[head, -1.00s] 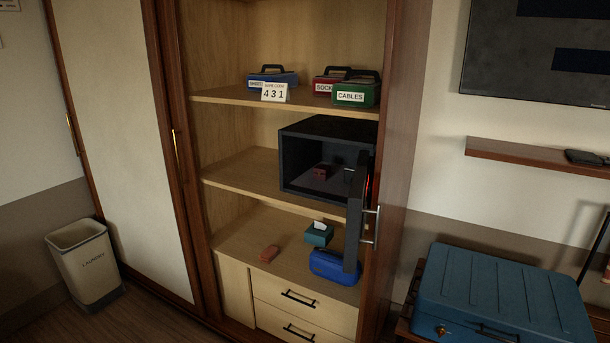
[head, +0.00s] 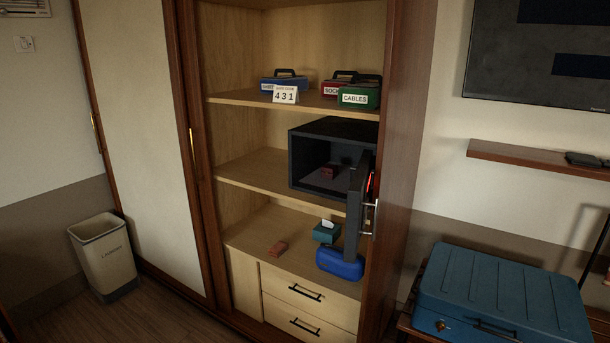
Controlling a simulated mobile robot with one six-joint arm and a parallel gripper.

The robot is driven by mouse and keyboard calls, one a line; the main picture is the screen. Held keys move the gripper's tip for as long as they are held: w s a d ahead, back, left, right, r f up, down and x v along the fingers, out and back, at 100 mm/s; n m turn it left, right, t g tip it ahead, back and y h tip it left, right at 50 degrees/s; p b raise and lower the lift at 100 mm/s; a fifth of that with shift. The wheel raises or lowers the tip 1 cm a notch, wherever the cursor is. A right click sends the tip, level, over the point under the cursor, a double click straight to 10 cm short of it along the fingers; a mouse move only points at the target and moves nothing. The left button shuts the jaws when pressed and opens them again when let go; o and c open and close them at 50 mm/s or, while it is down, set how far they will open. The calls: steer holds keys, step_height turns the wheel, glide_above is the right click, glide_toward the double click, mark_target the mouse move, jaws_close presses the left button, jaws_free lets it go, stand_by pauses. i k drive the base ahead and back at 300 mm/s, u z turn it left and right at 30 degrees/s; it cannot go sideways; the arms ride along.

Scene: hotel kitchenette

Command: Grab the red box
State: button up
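A small dark red box (head: 329,172) sits inside the open black safe (head: 308,181) on the middle shelf. The safe's door (head: 356,208) stands swung out toward me on the right side. A red case labelled with "SOC" visible (head: 330,88) is on the upper shelf, partly hidden behind a green "CABLES" case (head: 361,97). My gripper is not in view.
A teal tissue box (head: 326,232) and blue case (head: 339,264) are below the safe. A blue suitcase (head: 500,285) is at right, a bin (head: 103,257) at left.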

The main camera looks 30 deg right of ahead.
mark_target(329, 170)
steer(key=u, duration=1.1)
steer(key=i, duration=2.45)
steer(key=z, duration=0.75)
